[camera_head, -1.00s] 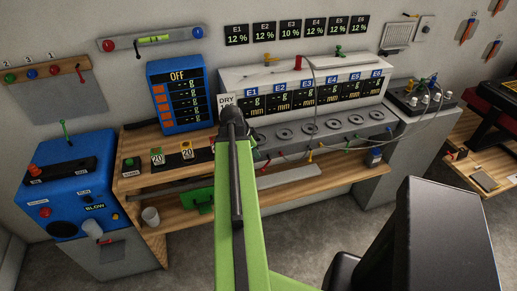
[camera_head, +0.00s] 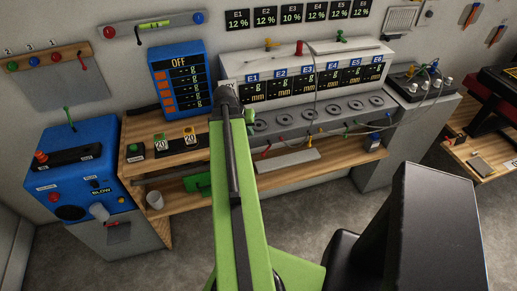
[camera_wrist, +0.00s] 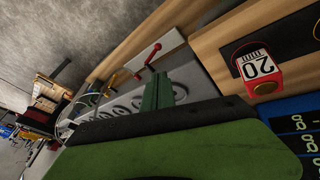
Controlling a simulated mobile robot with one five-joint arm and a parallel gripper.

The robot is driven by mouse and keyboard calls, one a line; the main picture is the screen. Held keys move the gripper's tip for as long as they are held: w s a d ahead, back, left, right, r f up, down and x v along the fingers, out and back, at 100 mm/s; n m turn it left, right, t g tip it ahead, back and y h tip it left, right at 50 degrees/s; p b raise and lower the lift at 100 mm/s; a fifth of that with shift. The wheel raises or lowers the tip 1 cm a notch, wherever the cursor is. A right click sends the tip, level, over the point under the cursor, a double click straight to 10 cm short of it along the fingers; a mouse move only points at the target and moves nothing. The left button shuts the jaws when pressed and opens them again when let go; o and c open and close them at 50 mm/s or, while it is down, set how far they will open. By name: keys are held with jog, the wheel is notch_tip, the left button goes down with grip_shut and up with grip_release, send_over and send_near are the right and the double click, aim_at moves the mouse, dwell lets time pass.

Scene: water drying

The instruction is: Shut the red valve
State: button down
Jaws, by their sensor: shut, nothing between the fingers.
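A small valve with a red lever (camera_wrist: 152,54) stands at the bench front in the wrist view, just above and left of my fingertips, apart from them. In the head view a red lever (camera_head: 266,149) shows at the front of the E1 to E6 station, just right of my arm. My gripper (camera_wrist: 158,84) is shut and empty, its green fingers together over the grey panel with round plates.
A yellow lever (camera_wrist: 117,79) stands close beyond the red one. A red block marked 20 (camera_wrist: 264,86) is to the right. In the head view a blue display box (camera_head: 179,78) and a blue blower unit (camera_head: 80,165) stand left. Grey floor (camera_head: 330,225) is open in front.

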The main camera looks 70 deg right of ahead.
aim_at(252, 147)
jog(key=d+f+n+b, duration=0.1)
jog(key=f+b, duration=0.3)
jog(key=d+f+n+b, duration=0.1)
jog(key=f+b, duration=0.3)
jog(key=f, duration=0.1)
jog(key=d+f+b, duration=0.1)
jog(key=f+b, duration=0.3)
jog(key=shift+w+d+f+n+b, duration=0.25)
jog(key=shift+w+d+n+b, duration=0.05)
jog(key=shift+d+n, duration=0.1)
jog(key=shift+s+d+f+b, duration=0.2)
jog(key=shift+s+d+f, duration=0.05)
jog(key=shift+s, duration=0.3)
jog(key=shift+s+d+f+b, duration=0.2)
jog(key=shift+s+b, duration=0.05)
jog(key=shift+s, duration=0.25)
jog(key=shift+s+d+f+b, duration=0.2)
jog(key=shift+s+d+f, duration=0.05)
jog(key=shift+s, duration=0.3)
